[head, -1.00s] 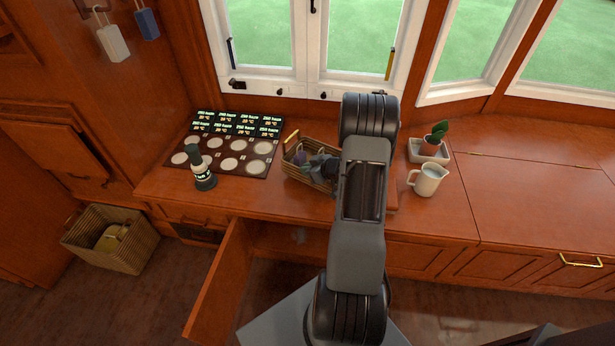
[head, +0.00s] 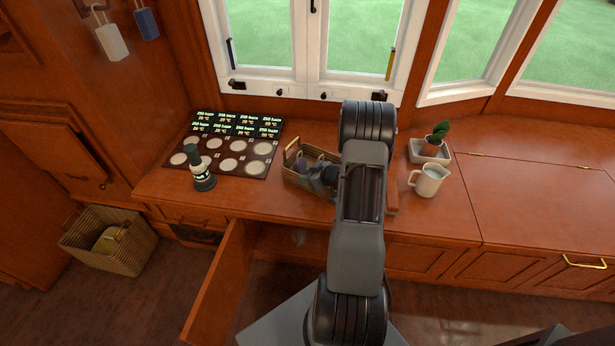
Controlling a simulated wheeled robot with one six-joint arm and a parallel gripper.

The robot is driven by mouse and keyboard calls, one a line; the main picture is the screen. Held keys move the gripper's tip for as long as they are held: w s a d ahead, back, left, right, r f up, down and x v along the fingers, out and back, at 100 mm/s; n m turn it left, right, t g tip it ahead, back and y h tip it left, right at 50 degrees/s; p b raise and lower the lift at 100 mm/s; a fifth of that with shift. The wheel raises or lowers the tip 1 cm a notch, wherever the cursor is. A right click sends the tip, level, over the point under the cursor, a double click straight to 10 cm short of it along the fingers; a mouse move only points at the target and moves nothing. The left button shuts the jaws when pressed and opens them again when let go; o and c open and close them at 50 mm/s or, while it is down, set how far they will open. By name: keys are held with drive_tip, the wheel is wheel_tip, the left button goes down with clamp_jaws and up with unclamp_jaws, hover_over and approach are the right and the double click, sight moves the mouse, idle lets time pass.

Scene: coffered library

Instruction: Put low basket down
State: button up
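A low wicker basket (head: 296,178) with a light handle at its left end is at the middle of the wooden counter, left of my arm. A purple item (head: 302,163) shows inside it. My gripper (head: 322,176) is at the basket's right part. My arm hides the basket's right end and much of the gripper. The fingertips are not clear, so I cannot tell whether they are closed on the basket. I also cannot tell whether the basket's bottom touches the counter.
To the right are a white pitcher (head: 428,181) and a potted plant (head: 437,141). A larger basket (head: 108,241) stands on the floor. The right counter (head: 530,200) is clear.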

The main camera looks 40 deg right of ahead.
drive_tip(key=shift+s+d+r, duration=0.1)
drive_tip(key=shift+s+r, duration=0.05)
drive_tip(key=shift+r, duration=0.1)
drive_tip(key=p+v, duration=0.3)
drive_tip(key=v, duration=0.7)
drive_tip(key=shift+s+d+r, duration=0.1)
drive_tip(key=shift+s+r, duration=0.1)
drive_tip(key=shift+s+d+r, duration=0.1)
drive_tip(key=shift+r, duration=0.15)
drive_tip(key=w+a+r+m+g+h, duration=0.1)
drive_tip(key=w+a+r+h, duration=0.1)
drive_tip(key=r+h, duration=0.35)
drive_tip(key=w+a+r+m+g+h, duration=0.1)
drive_tip(key=w+a+r+m+h, duration=0.15)
drive_tip(key=r, duration=0.55)
drive_tip(key=s+a+r+g+y, duration=0.1)
drive_tip(key=s+a+r+g, duration=0.1)
drive_tip(key=s+a, duration=0.5)
drive_tip(key=s+a+r+m+g+y, duration=0.1)
drive_tip(key=s+a+r+g+y, duration=0.1)
drive_tip(key=s+a, duration=0.6)
drive_tip(key=a+r+g, duration=0.1)
drive_tip(key=a, duration=0.5)
drive_tip(key=shift+s+a+g+y, duration=0.2)
drive_tip(key=shift+g+y, duration=0.1)
drive_tip(key=shift+g, duration=0.1)
